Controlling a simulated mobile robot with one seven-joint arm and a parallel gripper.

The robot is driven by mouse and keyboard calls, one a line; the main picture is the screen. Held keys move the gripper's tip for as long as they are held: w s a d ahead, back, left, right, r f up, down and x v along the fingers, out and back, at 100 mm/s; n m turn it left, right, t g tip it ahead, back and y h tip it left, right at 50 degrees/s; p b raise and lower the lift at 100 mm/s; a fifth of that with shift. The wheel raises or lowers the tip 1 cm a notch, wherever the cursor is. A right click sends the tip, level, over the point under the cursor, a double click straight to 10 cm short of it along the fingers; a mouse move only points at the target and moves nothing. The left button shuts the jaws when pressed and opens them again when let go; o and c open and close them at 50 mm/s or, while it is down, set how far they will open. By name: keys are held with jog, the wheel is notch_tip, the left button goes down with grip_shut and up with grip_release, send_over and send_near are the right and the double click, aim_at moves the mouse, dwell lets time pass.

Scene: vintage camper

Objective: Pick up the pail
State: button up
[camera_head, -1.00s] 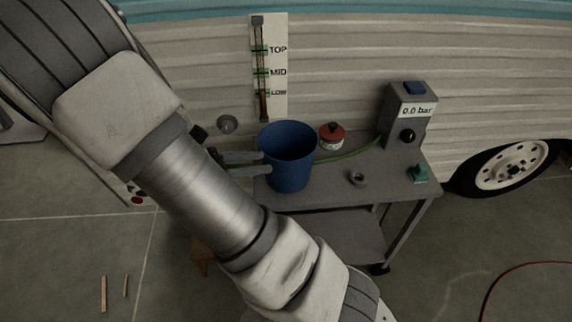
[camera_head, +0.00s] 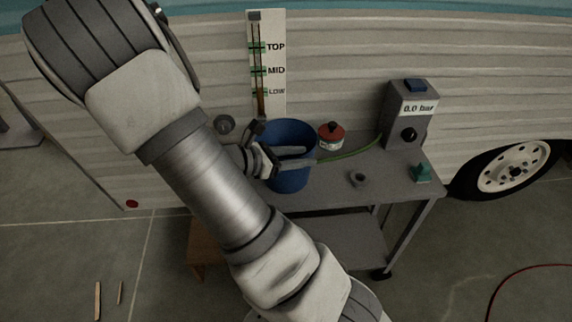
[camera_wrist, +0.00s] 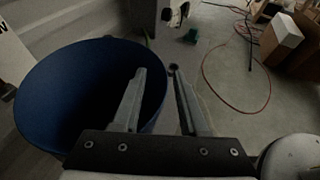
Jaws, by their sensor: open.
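The blue pail (camera_head: 290,181) stands upright on the left part of the grey cart top. My gripper (camera_head: 308,156) is open and reaches in from the left, its two fingers crossing the near part of the pail's mouth in the head view. In the wrist view the pail (camera_wrist: 62,97) fills the left side. There, one finger of my gripper (camera_wrist: 159,73) overlaps the pail's opening and the other lies outside it, with the right rim between them in the picture. I cannot tell whether either finger touches the pail or how deep they sit.
On the grey cart (camera_head: 400,178) are a red-topped tin (camera_head: 331,136), a grey pressure box (camera_head: 408,115) with a green hose, a small ring (camera_head: 358,178) and a green piece (camera_head: 421,173). The camper wall with a level gauge (camera_head: 265,65) stands close behind.

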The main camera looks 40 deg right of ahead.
grip_shut()
jog(key=shift+f, duration=0.1)
dwell(1.3)
